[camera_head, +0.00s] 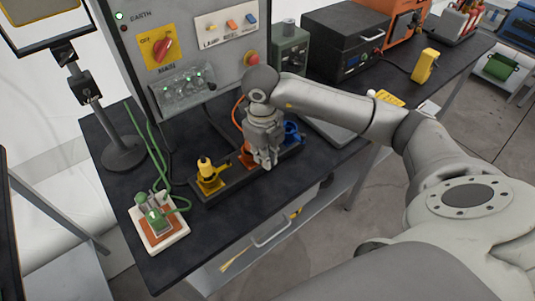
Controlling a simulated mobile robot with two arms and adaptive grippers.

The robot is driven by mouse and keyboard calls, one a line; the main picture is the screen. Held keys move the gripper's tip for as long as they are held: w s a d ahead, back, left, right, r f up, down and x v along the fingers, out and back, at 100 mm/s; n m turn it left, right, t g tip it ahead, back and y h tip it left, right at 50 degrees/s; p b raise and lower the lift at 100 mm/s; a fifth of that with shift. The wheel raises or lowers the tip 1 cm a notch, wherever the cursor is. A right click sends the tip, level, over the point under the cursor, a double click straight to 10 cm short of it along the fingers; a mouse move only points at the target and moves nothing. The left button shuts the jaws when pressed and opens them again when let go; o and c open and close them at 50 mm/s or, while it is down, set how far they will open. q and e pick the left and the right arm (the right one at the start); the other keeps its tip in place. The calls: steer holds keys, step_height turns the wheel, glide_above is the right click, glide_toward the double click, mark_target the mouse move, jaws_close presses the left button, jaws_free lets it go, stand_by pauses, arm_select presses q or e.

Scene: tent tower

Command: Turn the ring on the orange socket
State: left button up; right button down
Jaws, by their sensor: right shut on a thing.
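The orange socket (245,157) stands in the middle of a dark strip on the bench, between a yellow socket (209,178) at its left and a blue socket (291,132) at its right. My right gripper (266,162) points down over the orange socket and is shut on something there. The gripper hides the ring and most of the socket, so how the ring is turned cannot be seen. An orange cable (237,110) runs up behind my gripper. My left gripper is not in view.
A grey panel with a red switch (162,47) and a red button (251,58) stands behind the strip. A green-cabled clamp on a white-edged block (158,232) sits at the bench's front left. A lamp stand (122,151) is at the left. A black box (345,40) stands at the back right.

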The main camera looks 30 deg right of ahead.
steer(key=shift+a, duration=0.1)
stand_by(0.3)
steer(key=c, duration=1.5)
jaws_free()
steer(key=shift+o, duration=0.2)
step_height(320, 180, up, 12)
steer(key=shift+a, duration=0.25)
steer(key=shift+s, duration=0.1)
